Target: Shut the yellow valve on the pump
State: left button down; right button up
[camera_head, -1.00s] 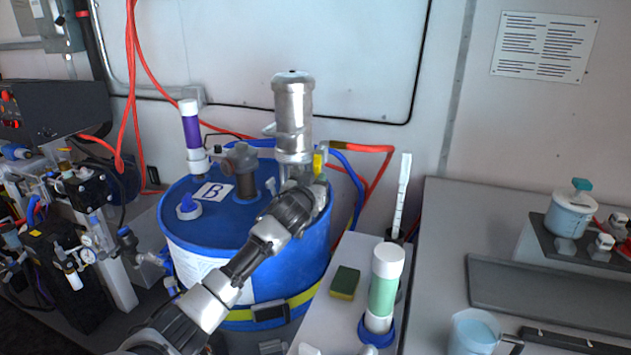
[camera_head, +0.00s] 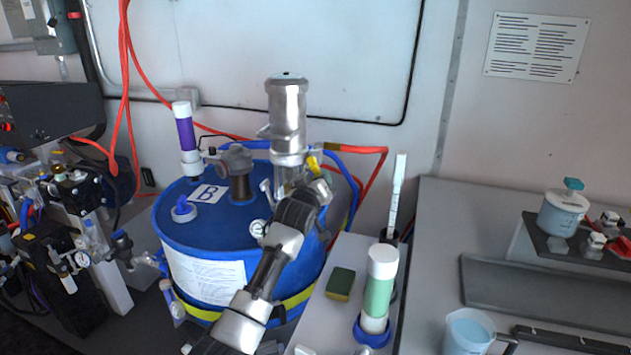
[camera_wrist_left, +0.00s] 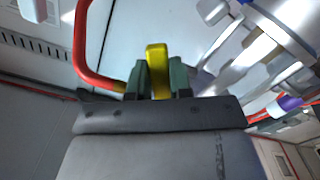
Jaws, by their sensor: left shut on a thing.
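The pump (camera_head: 286,112) is a silver cylinder standing upright on the lid of the blue drum (camera_head: 200,258). The yellow valve (camera_head: 312,163) is a small handle low on the pump's right side, tilted, mostly hidden by my left gripper (camera_head: 316,182). In the left wrist view, the yellow handle (camera_wrist_left: 156,62) stands between the two dark green fingers of my left gripper (camera_wrist_left: 160,82), which is shut on it. The pump's silver body (camera_wrist_left: 280,30) shows at the upper right there. My right gripper is not in view.
A red hose (camera_head: 372,172) and a blue hose run close behind the valve. A purple-filled tube (camera_head: 184,132) and a pipe fitting (camera_head: 238,170) stand on the lid. A green tube (camera_head: 379,290) and a sponge (camera_head: 340,284) are on the counter to the right.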

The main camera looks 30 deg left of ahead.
pick_arm(q)
jog(key=shift+w+d+r+n+p, duration=0.1)
jog(key=shift+d+r+n+p, duration=0.5)
jog(key=shift+n+p, duration=1.05)
jog(key=shift+w+d+r+n+p, duration=0.1)
jog(key=shift+d+r+n+p, duration=0.15)
jog(key=shift+r+n+p, duration=1.4)
jog(key=shift+w+d+f+n+p, duration=0.1)
jog(key=shift+d+n+p, duration=0.45)
jog(key=shift+n, duration=2.05)
jog(key=shift+a, duration=0.15)
jog(key=c, duration=1.3)
grip_release()
jog(key=shift+s+r+p, duration=0.1)
jog(key=shift+p, duration=0.2)
jog(key=p+v, duration=0.5)
jog(key=v, duration=0.5)
jog(key=shift+s+p, duration=0.3)
jog(key=shift+p, duration=0.05)
